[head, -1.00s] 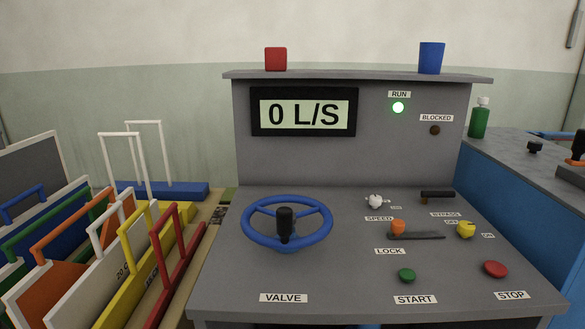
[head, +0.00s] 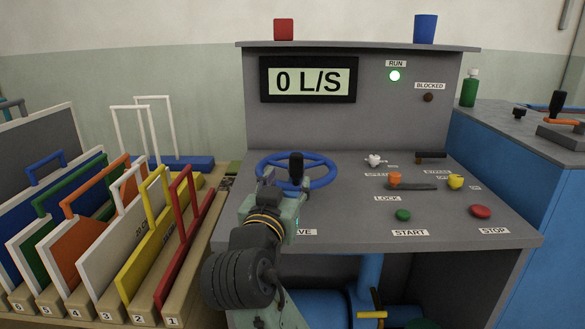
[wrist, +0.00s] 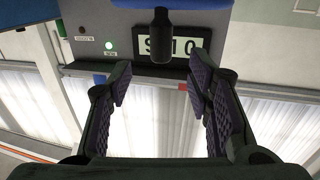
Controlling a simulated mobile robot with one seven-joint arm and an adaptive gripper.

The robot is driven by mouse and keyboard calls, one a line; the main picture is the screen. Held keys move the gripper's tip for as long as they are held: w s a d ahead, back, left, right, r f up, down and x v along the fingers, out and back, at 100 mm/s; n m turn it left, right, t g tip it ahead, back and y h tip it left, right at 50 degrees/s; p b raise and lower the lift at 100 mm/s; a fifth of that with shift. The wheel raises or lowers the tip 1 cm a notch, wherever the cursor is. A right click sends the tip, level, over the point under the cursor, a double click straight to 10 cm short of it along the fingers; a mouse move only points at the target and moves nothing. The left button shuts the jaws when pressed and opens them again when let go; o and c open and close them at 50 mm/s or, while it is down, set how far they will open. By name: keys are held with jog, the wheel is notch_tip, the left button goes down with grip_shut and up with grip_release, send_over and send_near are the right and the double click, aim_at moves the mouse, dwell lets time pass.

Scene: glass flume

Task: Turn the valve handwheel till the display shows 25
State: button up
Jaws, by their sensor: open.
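The valve handwheel (head: 329,180) is a blue ring lying on the sloped desk, with a black upright knob (head: 296,166). The display (head: 309,81) reads 0 L/S. My gripper (head: 285,186) is at the near side of the wheel, close to the knob; my arm hides part of the wheel and the VALVE label. In the wrist view, which is upside down, my gripper's (wrist: 165,88) two padded fingers are wide apart with nothing between them. The knob (wrist: 161,38) shows ahead, beyond the fingertips and roughly centred between them.
The green RUN lamp (head: 395,76) is lit; the BLOCKED lamp (head: 428,97) is dark. To the wheel's right are the LOCK lever (head: 412,187), the green START button (head: 403,215) and the red STOP button (head: 481,212). Racked coloured plates (head: 150,240) stand left of the desk.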

aim_at(295, 166)
jog(key=w, duration=0.3)
jog(key=w+d+p, duration=0.1)
jog(key=w, duration=0.2)
jog(key=w+d, duration=0.1)
jog(key=w, duration=0.3)
jog(key=shift+p, duration=0.4)
jog(key=shift+c, duration=0.2)
grip_shut()
jog(key=shift+a, duration=0.1)
